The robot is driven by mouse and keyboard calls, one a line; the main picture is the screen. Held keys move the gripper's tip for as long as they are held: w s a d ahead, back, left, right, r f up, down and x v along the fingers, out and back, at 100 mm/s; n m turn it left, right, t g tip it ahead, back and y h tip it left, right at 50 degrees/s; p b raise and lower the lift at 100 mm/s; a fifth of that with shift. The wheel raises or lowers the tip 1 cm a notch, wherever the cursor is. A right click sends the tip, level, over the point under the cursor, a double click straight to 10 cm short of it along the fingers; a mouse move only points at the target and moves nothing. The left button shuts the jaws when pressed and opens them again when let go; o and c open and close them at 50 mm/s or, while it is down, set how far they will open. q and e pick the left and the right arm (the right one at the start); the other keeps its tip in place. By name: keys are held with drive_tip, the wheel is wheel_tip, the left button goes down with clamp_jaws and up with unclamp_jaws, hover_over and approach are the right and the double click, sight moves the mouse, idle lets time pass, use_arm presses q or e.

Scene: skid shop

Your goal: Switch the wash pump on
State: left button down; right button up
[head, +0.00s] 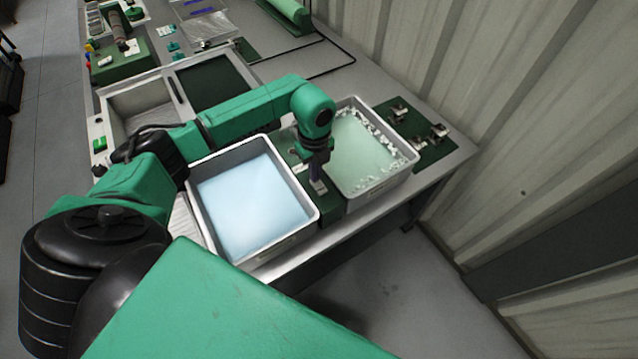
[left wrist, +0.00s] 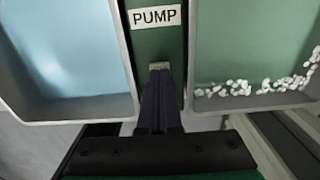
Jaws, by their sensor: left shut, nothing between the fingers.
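A green pump housing (left wrist: 158,42) with a white PUMP label (left wrist: 155,17) stands between two grey tubs. In the head view the housing (head: 331,205) is partly covered by my left arm. My left gripper (left wrist: 160,76) is shut and empty, pointing at the housing just below the label. A small pale piece, perhaps the switch (left wrist: 159,66), shows right at its fingertips. Whether they touch it, and which way it is set, I cannot tell. In the head view the left gripper (head: 318,184) hangs over the housing. My right gripper is out of view.
The left tub (head: 305,215) holds pale blue liquid. The right tub (head: 408,165) holds greenish liquid with white bits along its edges. Metal parts (head: 430,134) lie on a green mat at the right. A sink unit (head: 140,82) stands behind, and a corrugated wall bounds the right.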

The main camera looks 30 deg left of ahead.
use_arm(q)
drive_tip(key=shift+f+b, duration=0.3)
drive_tip(key=shift+f, duration=0.2)
wheel_tip(320, 180, up, 7)
drive_tip(key=p, duration=0.5)
drive_tip(key=shift+r, duration=0.1)
idle(0.5)
